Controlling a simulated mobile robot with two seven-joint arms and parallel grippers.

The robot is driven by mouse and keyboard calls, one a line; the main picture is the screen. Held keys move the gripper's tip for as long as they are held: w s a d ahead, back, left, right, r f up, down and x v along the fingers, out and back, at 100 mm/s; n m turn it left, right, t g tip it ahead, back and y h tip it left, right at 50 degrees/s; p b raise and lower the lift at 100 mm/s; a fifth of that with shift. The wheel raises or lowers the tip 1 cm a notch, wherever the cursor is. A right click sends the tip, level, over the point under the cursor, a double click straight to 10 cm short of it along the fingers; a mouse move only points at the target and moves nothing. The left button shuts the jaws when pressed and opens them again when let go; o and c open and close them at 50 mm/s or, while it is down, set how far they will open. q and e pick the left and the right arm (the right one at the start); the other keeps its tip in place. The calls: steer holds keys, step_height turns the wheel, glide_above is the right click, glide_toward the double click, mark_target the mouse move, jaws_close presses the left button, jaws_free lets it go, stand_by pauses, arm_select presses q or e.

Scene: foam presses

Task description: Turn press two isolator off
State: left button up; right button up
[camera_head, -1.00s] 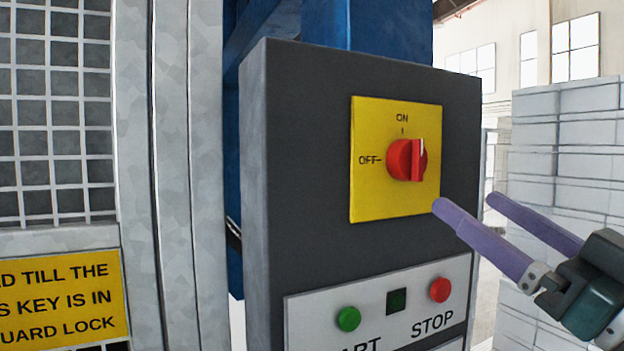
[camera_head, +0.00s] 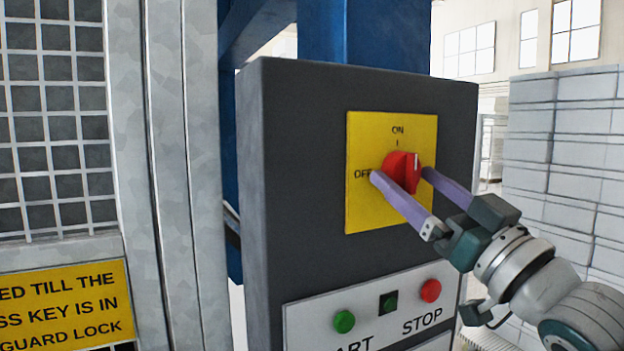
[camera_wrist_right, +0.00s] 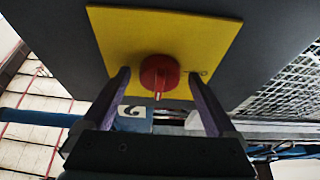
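The isolator is a red rotary knob (camera_head: 404,170) on a yellow plate (camera_head: 365,216) marked ON at the top and OFF at the left. The knob's grip bar stands upright, in line with ON. My right gripper (camera_head: 400,174) is open, with one purple finger on each side of the knob. In the right wrist view the knob (camera_wrist_right: 159,75) lies between and just beyond the two spread fingers (camera_wrist_right: 161,92), with gaps on both sides. I cannot see any contact. My left gripper is not in view.
The plate is on a dark grey control box (camera_head: 300,190). Below it are a green START button (camera_head: 344,321) and a red STOP button (camera_head: 430,291). A mesh guard with a yellow sign (camera_head: 68,306) stands at left. Pale stacked blocks (camera_head: 565,150) are at right.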

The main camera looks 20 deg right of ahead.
steer(key=c, duration=1.3)
steer(key=shift+n, duration=0.5)
steer(key=n+y, duration=0.1)
steer(key=n, duration=0.1)
steer(key=n+y+b, duration=0.1)
steer(key=n, duration=0.1)
steer(key=shift+d+g+y, duration=0.2)
steer(key=shift+g+y, duration=0.1)
steer(key=shift+g, duration=0.1)
steer(key=n+y, duration=0.1)
steer(key=n, duration=0.2)
steer(key=n+g+y+b, duration=0.1)
steer(key=n, duration=0.2)
steer(key=shift+d+r+n+g+y, duration=0.2)
steer(key=shift+n+g+y, duration=0.1)
steer(key=shift+y, duration=0.1)
steer(key=n+g, duration=0.1)
steer(key=n, duration=0.2)
steer(key=n+g+p, duration=0.1)
steer(key=n, duration=0.3)
steer(key=r+n+g+p, duration=0.1)
steer(key=n+g, duration=0.1)
steer(key=n, duration=0.1)
steer(key=shift+d+n+y, duration=0.15)
steer(key=shift+n+y, duration=0.15)
steer(key=shift+y, duration=0.1)
steer(key=shift+f, duration=0.1)
